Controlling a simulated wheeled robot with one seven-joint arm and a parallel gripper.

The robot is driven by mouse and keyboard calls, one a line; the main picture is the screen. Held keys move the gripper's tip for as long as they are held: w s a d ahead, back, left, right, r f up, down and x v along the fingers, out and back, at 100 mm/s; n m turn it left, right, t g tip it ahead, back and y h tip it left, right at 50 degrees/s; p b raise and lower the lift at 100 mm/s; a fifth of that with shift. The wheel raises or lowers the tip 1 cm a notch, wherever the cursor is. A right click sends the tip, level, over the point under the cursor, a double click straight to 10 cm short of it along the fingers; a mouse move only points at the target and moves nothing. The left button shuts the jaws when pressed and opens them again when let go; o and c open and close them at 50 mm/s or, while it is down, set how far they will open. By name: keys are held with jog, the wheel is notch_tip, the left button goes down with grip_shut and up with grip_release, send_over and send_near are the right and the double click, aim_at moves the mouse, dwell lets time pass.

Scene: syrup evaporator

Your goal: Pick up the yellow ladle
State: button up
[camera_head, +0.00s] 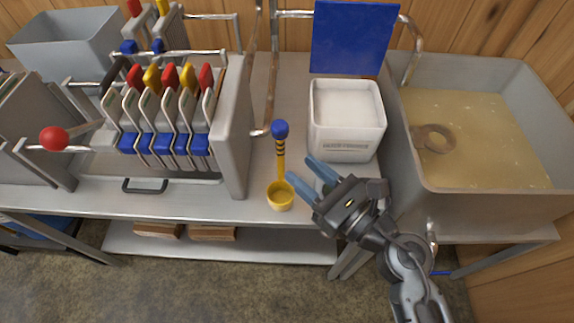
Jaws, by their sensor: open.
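The yellow ladle (281,172) stands on the steel counter near its front edge. Its yellow cup (280,196) is at the bottom. Its upright handle has dark bands and a blue knob (280,129) on top. My gripper (306,174) is just to the right of the ladle, with its two blue fingers spread apart and pointing left. The fingers are empty. The lower finger's tip appears close to the cup; I cannot tell whether it touches.
A white square container (346,142) stands behind my gripper, with a blue panel (350,38) behind it. A grey basin of tan liquid (485,115) is at the right. A filter press with coloured handles (165,120) stands at the left. The counter front (330,217) runs below.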

aim_at(283, 153)
jog(key=p+x, duration=0.1)
jog(key=x, duration=0.6)
jog(key=shift+w+a+f, duration=0.1)
jog(key=shift+w+f, duration=0.1)
jog(key=shift+w, duration=0.15)
grip_shut()
dwell(0.3)
